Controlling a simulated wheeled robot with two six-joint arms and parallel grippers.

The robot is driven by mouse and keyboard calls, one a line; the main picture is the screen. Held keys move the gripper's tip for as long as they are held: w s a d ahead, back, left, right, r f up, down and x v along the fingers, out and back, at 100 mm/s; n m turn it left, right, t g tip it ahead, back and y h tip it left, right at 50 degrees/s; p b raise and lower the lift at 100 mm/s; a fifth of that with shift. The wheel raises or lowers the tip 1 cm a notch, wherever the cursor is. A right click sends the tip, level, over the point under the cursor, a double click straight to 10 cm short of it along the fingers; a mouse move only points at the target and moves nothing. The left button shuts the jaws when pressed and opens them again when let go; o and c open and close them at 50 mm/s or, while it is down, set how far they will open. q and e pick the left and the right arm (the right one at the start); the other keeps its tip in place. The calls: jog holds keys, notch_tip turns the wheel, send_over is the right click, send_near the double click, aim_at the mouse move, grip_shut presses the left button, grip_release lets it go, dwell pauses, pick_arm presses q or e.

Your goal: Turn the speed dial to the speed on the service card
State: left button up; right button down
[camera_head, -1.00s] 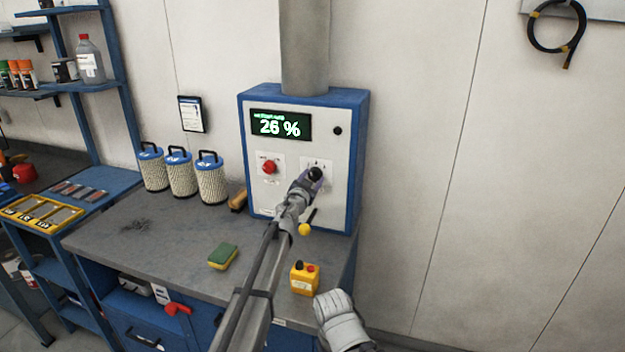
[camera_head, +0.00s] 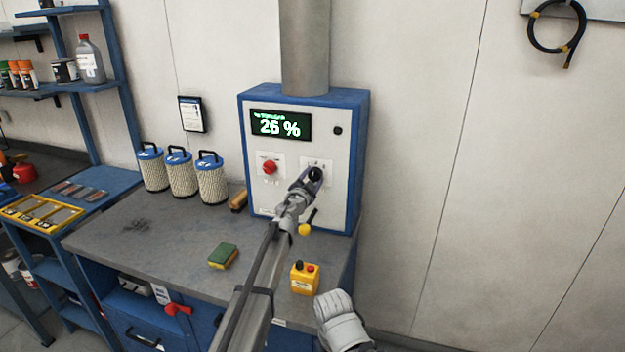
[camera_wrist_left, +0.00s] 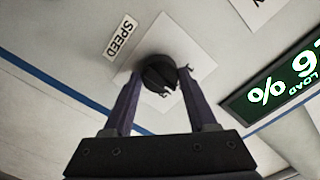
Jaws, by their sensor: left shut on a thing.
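The speed dial (camera_head: 316,174) is a black round knob on the front of the blue-and-white control cabinet (camera_head: 342,205). In the left wrist view the dial (camera_wrist_left: 160,72) sits on a white plate beside a "SPEED" label (camera_wrist_left: 121,37). My left gripper (camera_head: 312,178) is shut on the dial, with one finger on each side in the wrist view (camera_wrist_left: 158,85). The scale marks are mostly hidden. The display (camera_head: 281,125) reads 26 %, and the wrist view shows "LOAD" on it. A framed card (camera_head: 192,114) hangs on the wall, its print too small to read.
A red knob (camera_head: 269,167) sits left of the dial, and a yellow-ended lever (camera_head: 305,229) is below. Several filter cartridges (camera_head: 182,174), a green-yellow sponge (camera_head: 223,256) and a yellow button box (camera_head: 305,280) stand on the bench (camera_head: 150,240).

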pick_arm(q)
jog(key=o, duration=1.4)
jog(key=shift+c, duration=0.2)
jog(key=shift+s, duration=0.15)
jog(key=v, duration=0.7)
jog(key=shift+s, duration=0.25)
jog(key=shift+a, duration=0.15)
